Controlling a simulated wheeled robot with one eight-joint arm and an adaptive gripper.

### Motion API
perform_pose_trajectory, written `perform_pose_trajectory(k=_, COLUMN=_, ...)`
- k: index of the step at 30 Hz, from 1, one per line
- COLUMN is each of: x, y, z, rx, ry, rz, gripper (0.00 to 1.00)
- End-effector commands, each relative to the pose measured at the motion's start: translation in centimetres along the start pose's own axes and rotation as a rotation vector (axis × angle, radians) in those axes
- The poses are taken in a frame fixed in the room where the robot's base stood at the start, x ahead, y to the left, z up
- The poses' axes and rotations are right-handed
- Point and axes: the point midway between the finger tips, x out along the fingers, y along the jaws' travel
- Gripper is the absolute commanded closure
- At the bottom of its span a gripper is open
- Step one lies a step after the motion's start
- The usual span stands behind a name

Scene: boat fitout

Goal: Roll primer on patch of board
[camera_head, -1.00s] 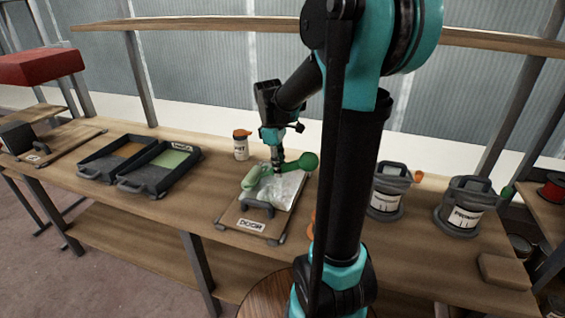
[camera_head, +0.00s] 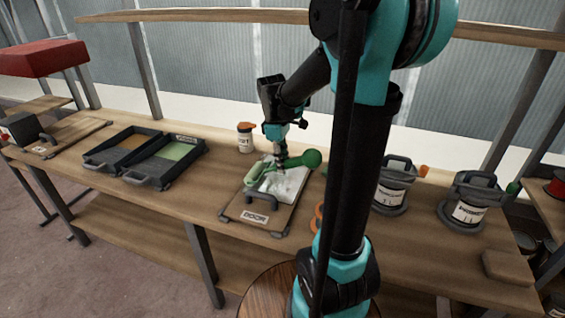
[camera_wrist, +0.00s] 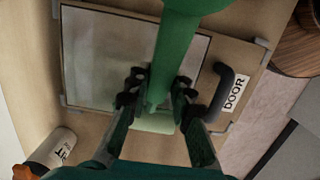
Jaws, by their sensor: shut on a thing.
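The board labelled DOOR (camera_head: 241,211) lies on the bench, with a whitish patch (camera_head: 290,184) on it and a dark handle at its label end. My gripper (camera_head: 280,162) is over the board and shut on the green paint roller (camera_head: 312,158). In the wrist view the roller's green handle (camera_wrist: 172,50) runs between the fingers (camera_wrist: 157,95). The pale green roller sleeve (camera_wrist: 155,122) is partly hidden by the handle and fingers. It lies over the patch, seemingly touching it. The patch (camera_wrist: 100,60) looks pale grey in the wrist view.
Two dark trays, one with orange-brown content (camera_head: 128,148) and one with green (camera_head: 178,150), stand left of the board. Labelled cans (camera_head: 393,190) stand to the right. Another board (camera_head: 75,135) lies far left.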

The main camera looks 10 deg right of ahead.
Motion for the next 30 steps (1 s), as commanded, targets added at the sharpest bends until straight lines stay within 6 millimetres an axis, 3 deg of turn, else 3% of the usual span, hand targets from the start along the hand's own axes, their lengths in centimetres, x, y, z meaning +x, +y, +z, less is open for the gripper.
perform_pose_trajectory(k=20, x=1.0, y=0.0, z=0.0, rx=0.000, ry=0.000, rz=0.000, gripper=1.00)
perform_pose_trajectory(k=30, x=1.3, y=0.0, z=3.2, rx=0.003, ry=0.000, rz=0.000, gripper=1.00)
